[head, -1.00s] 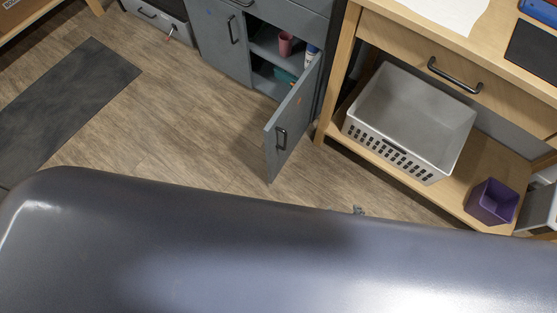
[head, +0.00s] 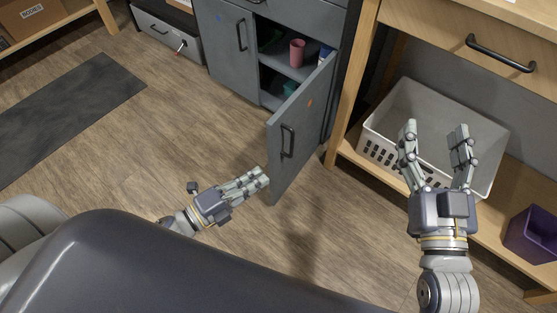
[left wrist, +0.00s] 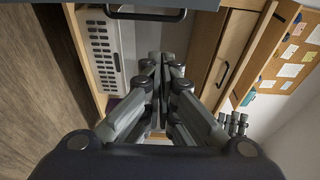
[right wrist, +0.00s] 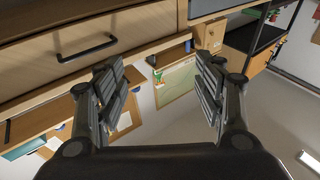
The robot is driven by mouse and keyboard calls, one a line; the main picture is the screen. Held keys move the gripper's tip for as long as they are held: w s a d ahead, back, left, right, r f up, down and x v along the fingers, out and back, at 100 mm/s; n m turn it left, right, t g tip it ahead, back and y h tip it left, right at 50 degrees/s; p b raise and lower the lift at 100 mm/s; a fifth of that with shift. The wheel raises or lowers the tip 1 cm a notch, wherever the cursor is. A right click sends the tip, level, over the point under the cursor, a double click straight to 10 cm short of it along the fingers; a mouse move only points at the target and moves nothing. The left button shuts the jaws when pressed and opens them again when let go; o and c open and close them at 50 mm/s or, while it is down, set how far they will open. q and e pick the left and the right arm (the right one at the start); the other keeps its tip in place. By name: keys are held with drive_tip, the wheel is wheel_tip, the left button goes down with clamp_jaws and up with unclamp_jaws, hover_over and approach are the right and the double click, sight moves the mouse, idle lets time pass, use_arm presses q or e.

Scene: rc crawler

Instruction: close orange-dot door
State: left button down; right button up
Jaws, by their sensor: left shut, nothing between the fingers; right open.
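The orange-dot door (head: 300,128) is a grey cabinet door standing open in the head view, with a black handle (head: 288,141) and a small orange dot near its top. In the left wrist view part of a grey panel with a dark handle (left wrist: 130,14) shows at the top. My left gripper (head: 262,176) is shut and empty, its fingertips close to the lower free edge of the door; I cannot tell whether they touch. My right gripper (head: 436,130) is open and empty, in front of the wooden bench, right of the door.
The cabinet's shelves hold a pink cup (head: 297,53) and a teal item (head: 290,88). A white basket (head: 375,140) and a purple bin (head: 533,232) sit on the bench's lower shelf. A dark mat (head: 70,115) lies on the floor at left. The floor before the cabinet is clear.

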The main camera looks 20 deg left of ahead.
sight(273, 152)
use_arm(q)
drive_tip(key=b+x, duration=0.1)
drive_tip(key=x, duration=0.9)
drive_tip(key=shift+w+a+b, duration=0.25)
drive_tip(key=shift+a+b, duration=0.1)
drive_tip(key=shift+a, duration=0.65)
drive_tip(key=shift+w+a+b, duration=0.25)
drive_tip(key=shift+a+b, duration=0.05)
drive_tip(key=shift+a, duration=0.7)
use_arm(e)
drive_tip(key=s+r+t+y, duration=0.2)
drive_tip(key=s+r+t, duration=0.3)
drive_tip(key=r, duration=0.5)
drive_tip(key=shift+s+t+y, duration=0.3)
drive_tip(key=shift+s+t, duration=0.1)
drive_tip(key=shift+t, duration=0.4)
use_arm(q)
drive_tip(key=shift+a, duration=0.1)
